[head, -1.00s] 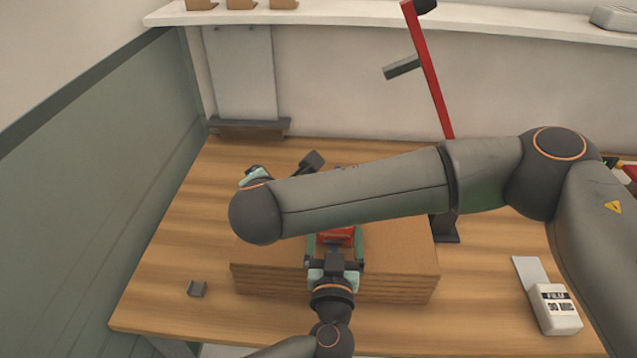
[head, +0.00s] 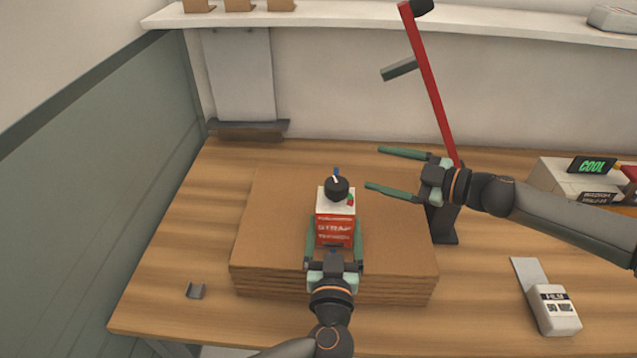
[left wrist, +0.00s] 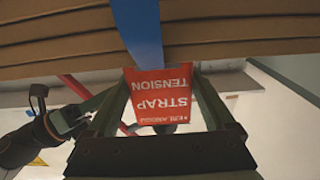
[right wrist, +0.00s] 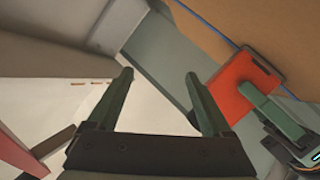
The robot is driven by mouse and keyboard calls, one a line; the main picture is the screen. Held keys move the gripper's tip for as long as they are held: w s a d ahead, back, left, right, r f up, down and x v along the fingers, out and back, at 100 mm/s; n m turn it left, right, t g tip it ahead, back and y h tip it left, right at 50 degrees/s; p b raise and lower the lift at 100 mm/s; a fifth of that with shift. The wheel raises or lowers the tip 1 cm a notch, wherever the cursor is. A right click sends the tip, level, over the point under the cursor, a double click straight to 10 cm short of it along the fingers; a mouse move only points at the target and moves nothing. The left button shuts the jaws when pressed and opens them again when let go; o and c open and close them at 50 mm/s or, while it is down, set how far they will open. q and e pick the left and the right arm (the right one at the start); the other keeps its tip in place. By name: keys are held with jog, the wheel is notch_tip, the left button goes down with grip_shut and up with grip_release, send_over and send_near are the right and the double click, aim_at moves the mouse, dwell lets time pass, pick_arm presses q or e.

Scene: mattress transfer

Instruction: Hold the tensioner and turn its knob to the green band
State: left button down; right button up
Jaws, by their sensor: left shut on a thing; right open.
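The tensioner (head: 334,229) is a red box with white lettering and a pale top, on the stack of brown sheets (head: 270,225). A black knob (head: 337,188) with a pale pointer mark sits on its top, with a green patch and a red patch beside it. My left gripper (head: 334,245) is shut on the tensioner from the front. In the left wrist view the red face (left wrist: 160,97) reads "STRAP TENSION" upside down between the fingers. My right gripper (head: 375,170) is open and empty, right of the knob and apart from it. The right wrist view shows the tensioner's red side (right wrist: 245,82).
A red lever (head: 430,85) on a dark post rises behind right. A film box (head: 556,308) lies at right front. A white machine with a "COOL" display (head: 591,166) stands far right. A small grey bracket (head: 196,290) lies at left. A blue strap (left wrist: 138,30) crosses the stack.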

aim_at(318, 197)
jog(key=s+a+r+m+g+y, duration=0.1)
jog(key=s+r+m+g+y, duration=0.1)
jog(key=s+g+y, duration=0.5)
jog(key=a+h, duration=0.1)
jog(key=a, duration=0.3)
jog(key=a+h, duration=0.1)
jog(key=a, duration=0.3)
jog(key=a+t, duration=0.1)
jog(key=a, duration=0.2)
jog(key=shift+s+a+h, duration=0.1)
jog(key=shift+a+h, duration=0.3)
jog(key=shift+c, duration=0.4)
grip_shut()
jog(key=shift+t, duration=0.3)
